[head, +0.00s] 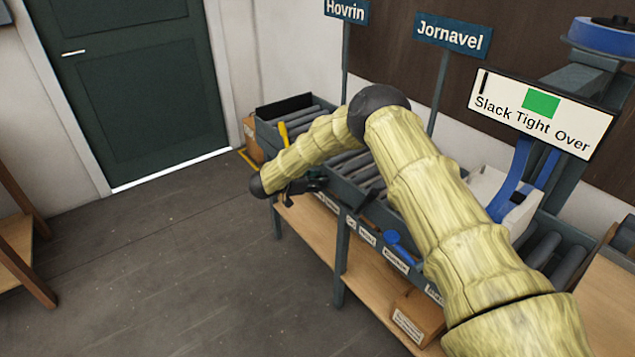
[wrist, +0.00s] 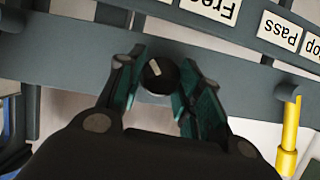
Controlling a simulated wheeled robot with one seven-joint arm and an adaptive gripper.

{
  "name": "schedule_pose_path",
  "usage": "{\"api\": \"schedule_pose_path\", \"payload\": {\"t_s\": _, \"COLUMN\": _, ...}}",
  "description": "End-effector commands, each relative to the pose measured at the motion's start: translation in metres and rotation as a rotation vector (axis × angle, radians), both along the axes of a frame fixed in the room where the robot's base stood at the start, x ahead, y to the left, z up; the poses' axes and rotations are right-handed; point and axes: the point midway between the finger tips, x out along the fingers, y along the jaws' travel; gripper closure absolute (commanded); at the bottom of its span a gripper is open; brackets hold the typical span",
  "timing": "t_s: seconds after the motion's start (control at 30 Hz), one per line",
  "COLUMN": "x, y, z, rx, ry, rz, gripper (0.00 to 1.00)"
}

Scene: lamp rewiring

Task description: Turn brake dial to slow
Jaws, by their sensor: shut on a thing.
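The brake dial (wrist: 161,76) is a small round black knob with a pale pointer mark, on the edge of the dark grey rail. In the wrist view the mark points up and slightly left. My gripper (wrist: 157,84) has its teal fingers shut on the dial, one on each side. In the head view my gripper (head: 307,185) is at the front of the roller bench, and the dial cannot be made out there. An upside-down label (wrist: 215,8), partly cut off, seems to read Free. No label reading slow can be made out.
A yellow lever (wrist: 289,137) stands right of my gripper in the wrist view, near a Pass label (wrist: 279,32). A blue handle (head: 400,247) is on the bench front. A gauge sign (head: 541,112) reads Slack, Tight, Over.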

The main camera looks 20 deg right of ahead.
Motion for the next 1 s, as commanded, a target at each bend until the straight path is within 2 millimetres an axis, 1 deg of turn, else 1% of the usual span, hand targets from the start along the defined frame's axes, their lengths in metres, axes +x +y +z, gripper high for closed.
{"api": "schedule_pose_path", "payload": {"t_s": 0.03, "x": -0.0008, "y": 0.0015, "z": -0.0025, "rx": -0.002, "ry": 0.013, "rz": 0.001, "gripper": 0.88}}
{"api": "schedule_pose_path", "payload": {"t_s": 0.2, "x": -0.001, "y": 0.0015, "z": -0.0026, "rx": -0.011, "ry": 0.035, "rz": 0.001, "gripper": 0.88}}
{"api": "schedule_pose_path", "payload": {"t_s": 0.6, "x": -0.0015, "y": 0.0015, "z": -0.0032, "rx": -0.011, "ry": 0.04, "rz": 0.001, "gripper": 0.88}}
{"api": "schedule_pose_path", "payload": {"t_s": 0.63, "x": -0.0015, "y": 0.0015, "z": -0.0033, "rx": -0.011, "ry": 0.04, "rz": 0.001, "gripper": 0.59}}
{"api": "schedule_pose_path", "payload": {"t_s": 0.7, "x": -0.0014, "y": 0.0014, "z": -0.0031, "rx": -0.011, "ry": 0.04, "rz": 0.001, "gripper": 0.46}}
{"api": "schedule_pose_path", "payload": {"t_s": 0.73, "x": -0.0012, "y": 0.0012, "z": -0.0028, "rx": -0.011, "ry": 0.039, "rz": 0.001, "gripper": 0.42}}
{"api": "schedule_pose_path", "payload": {"t_s": 1.0, "x": -0.0006, "y": 0.0006, "z": -0.0013, "rx": -0.012, "ry": 0.037, "rz": 0.001, "gripper": 0.42}}
